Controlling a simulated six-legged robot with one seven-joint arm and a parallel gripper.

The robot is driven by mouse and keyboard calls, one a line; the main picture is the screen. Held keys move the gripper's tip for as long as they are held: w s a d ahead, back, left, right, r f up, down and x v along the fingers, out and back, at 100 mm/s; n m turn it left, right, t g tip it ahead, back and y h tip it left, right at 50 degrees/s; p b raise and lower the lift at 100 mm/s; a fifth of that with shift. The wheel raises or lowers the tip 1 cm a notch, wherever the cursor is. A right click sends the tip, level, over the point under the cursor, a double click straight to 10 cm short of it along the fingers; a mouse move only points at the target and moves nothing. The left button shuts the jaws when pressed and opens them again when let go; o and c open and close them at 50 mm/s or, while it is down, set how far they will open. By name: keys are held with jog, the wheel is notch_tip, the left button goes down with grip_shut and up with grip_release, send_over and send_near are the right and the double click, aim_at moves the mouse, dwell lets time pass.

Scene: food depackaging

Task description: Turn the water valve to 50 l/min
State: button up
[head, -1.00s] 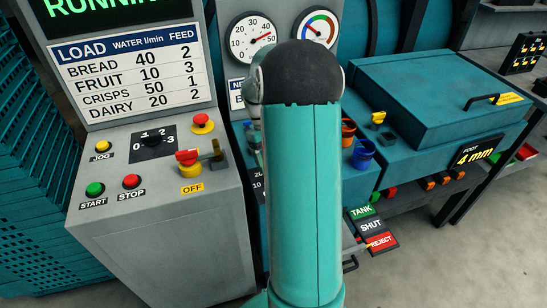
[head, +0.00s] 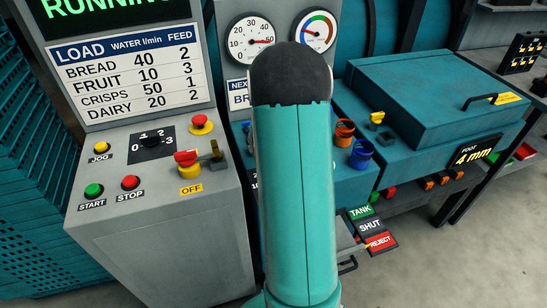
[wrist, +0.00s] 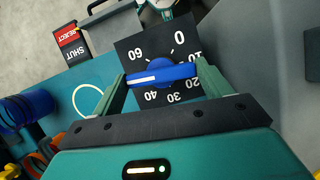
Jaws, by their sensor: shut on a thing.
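The water valve (wrist: 165,75) is a blue knob with a white pointer line on a black dial plate (wrist: 150,52), in the wrist view. Its pointer aims left, between the 60 and 40 marks; the 50 label is hidden behind a finger. My gripper (wrist: 160,82) is shut on the knob, one finger at each end. In the head view, the valve and gripper are hidden behind my arm. The left round gauge (head: 248,32) has its needle pointing right, at about 50. The load table (head: 130,75) lists crisps at 50 water l/min.
The grey console (head: 165,235) at left carries start, stop and jog buttons, a selector and a red-yellow switch. Orange and blue rings (head: 361,153) sit right of my arm.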

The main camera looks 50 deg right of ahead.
jog(key=o, duration=1)
jog(key=shift+r, duration=0.1)
jog(key=v, duration=1.3)
jog(key=shift+r, duration=0.35)
